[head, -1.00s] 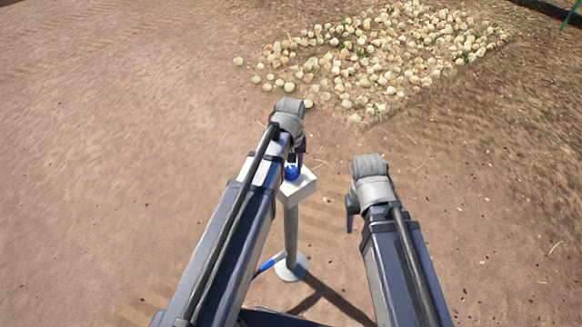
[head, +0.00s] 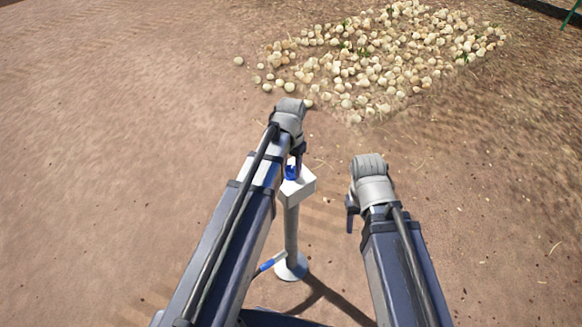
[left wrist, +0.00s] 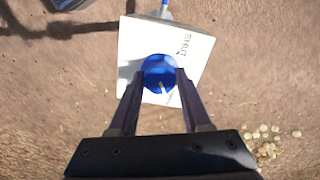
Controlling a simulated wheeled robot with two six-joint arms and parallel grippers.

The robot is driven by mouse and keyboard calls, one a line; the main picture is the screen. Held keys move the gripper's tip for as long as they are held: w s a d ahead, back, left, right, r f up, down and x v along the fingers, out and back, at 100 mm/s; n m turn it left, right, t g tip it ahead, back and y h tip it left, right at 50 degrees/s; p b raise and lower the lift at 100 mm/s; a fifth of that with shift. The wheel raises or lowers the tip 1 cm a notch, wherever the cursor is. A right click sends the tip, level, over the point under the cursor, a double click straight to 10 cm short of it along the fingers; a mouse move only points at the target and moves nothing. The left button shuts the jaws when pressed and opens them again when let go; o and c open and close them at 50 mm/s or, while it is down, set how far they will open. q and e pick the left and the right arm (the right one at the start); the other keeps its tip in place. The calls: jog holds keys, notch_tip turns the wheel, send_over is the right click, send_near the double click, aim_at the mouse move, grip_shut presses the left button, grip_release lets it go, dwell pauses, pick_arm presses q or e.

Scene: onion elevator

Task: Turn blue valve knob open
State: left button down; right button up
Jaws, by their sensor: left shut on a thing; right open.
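The blue valve knob (left wrist: 159,72) sits on top of a white box (left wrist: 185,42) with the word "SHUT" printed on it. In the head view the knob (head: 291,172) is partly hidden by my left gripper (head: 295,166). The left gripper (left wrist: 159,85) is shut on the knob, one finger on each side. A pale mark shows on the knob, towards the gripper in the left wrist view. My right gripper (head: 350,215) is open and empty, to the right of the post, apart from the box.
The box stands on a grey post (head: 291,232) with a round base (head: 291,267). A blue and white bar (head: 270,262) is beside the base. A pile of onions (head: 385,60) lies on the dirt beyond. The ground at left is clear.

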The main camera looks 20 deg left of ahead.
aim_at(291, 169)
pick_arm(q)
jog(key=shift+m, duration=0.3)
dwell(0.4)
jog(key=shift+c, duration=1.8)
grip_release()
notch_tip(291, 169, up, 8)
jog(key=p, duration=0.8)
jog(key=shift+f, duration=0.1)
